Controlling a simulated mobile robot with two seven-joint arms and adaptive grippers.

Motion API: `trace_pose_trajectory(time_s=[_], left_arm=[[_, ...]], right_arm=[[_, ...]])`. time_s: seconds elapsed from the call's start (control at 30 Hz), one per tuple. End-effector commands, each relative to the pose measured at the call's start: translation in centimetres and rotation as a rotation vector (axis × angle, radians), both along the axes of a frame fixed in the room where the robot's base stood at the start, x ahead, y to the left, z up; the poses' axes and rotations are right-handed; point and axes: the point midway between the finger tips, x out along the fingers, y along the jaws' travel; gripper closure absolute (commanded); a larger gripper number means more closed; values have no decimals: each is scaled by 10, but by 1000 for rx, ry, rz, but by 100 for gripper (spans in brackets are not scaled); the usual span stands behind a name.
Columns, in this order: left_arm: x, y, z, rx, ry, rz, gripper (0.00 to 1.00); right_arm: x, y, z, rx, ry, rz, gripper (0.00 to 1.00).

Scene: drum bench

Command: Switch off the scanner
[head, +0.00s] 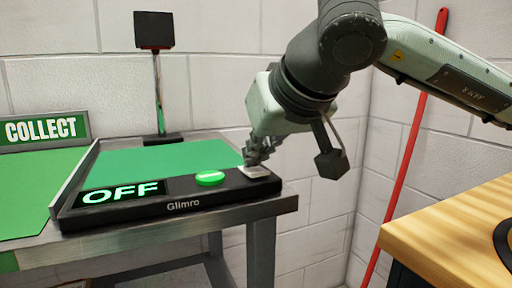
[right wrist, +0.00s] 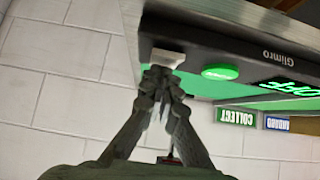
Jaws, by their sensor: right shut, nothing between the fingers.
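The scanner is a black, flat device (head: 185,202) labelled Glimro with a green top, on a grey metal table. Its display (head: 123,192) reads OFF in glowing green letters. A round green button (head: 210,177) is right of the display and also shows in the right wrist view (right wrist: 220,72). A pale square button (head: 254,172) is at its right end, also in the right wrist view (right wrist: 167,57). My right gripper (head: 256,160) is shut and empty, its tips right at the pale button; I cannot tell whether they touch. My left gripper is not in view.
A green COLLECT sign (head: 42,130) and green mat (head: 25,188) are at the left. A dark panel on a thin stand (head: 154,30) rises behind the scanner. A red pole (head: 405,160) leans at the right, behind a wooden worktop (head: 455,222).

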Motion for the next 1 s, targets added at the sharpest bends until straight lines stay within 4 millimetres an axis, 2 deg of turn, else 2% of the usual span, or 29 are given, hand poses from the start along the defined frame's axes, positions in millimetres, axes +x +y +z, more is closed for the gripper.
trace_pose_trajectory(time_s=[0.27, 0.63, 1.0], left_arm=[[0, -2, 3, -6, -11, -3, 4], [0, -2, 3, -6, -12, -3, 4], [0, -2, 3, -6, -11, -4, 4]], right_arm=[[0, 0, -1, -1, -2, 1, 100], [13, 6, 3, 0, -3, 1, 100], [12, 5, 5, 0, -4, 1, 100]])
